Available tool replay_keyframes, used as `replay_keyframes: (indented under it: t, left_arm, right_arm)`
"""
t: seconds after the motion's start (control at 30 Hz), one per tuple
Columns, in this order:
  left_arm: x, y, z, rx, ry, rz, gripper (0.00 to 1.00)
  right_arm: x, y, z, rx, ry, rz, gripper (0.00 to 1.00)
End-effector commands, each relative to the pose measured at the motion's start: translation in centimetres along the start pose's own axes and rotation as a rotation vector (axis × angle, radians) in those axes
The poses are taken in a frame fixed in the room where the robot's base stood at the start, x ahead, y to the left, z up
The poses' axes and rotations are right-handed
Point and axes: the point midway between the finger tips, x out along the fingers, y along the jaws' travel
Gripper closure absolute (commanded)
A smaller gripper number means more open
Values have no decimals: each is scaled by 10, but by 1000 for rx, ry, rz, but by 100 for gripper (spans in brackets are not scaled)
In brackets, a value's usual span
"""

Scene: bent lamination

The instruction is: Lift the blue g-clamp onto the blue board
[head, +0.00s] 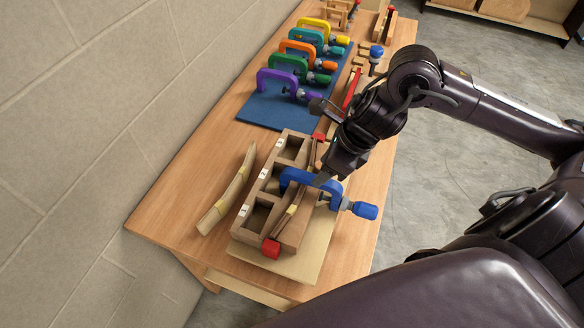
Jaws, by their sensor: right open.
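The blue g-clamp (298,176) sits across the wooden bending form (262,196), with its blue handle (365,211) sticking out to the right. My right gripper (326,178) is open and comes down over the clamp's frame. The fingers partly hide the clamp, and I cannot tell whether they touch it. The blue board (258,113) lies farther back on the table. Purple, green, orange, teal and yellow clamps stand in a row on it. My left gripper is not in view.
The form stands on a pale base board (308,262), with red-ended bar clamps along it. A bent wooden strip (228,196) lies to the left. Small blocks and a blue-topped item (376,52) lie right of the blue board. A block wall borders the table's left.

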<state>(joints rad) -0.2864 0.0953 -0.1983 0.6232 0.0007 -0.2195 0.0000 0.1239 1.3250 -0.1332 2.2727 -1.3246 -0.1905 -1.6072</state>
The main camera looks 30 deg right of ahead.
Motion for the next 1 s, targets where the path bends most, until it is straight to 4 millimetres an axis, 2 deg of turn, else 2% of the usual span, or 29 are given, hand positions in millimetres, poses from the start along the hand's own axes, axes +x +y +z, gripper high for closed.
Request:
replay_keyframes:
  t: [0.1, 0.37, 0.47, 0.6, 0.73, 0.9, 1.0]
  left_arm:
    - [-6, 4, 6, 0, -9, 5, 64]
    - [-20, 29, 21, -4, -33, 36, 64]
    - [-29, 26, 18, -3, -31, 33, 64]
    - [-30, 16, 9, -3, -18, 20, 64]
    - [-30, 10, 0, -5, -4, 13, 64]
    - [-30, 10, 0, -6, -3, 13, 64]
    - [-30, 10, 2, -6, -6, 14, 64]
  right_arm:
    - [12, 0, 1, 3, -1, 4, 52]
    - [34, -1, -1, 7, 3, 6, 52]
    - [48, -3, -3, 7, 3, 7, 52]
    - [67, -4, -3, 3, 0, 4, 52]
    - [73, -5, -4, 1, 2, 0, 52]
    - [73, -5, -4, 0, 2, 0, 52]
    - [73, -5, -4, 0, 2, 0, 65]
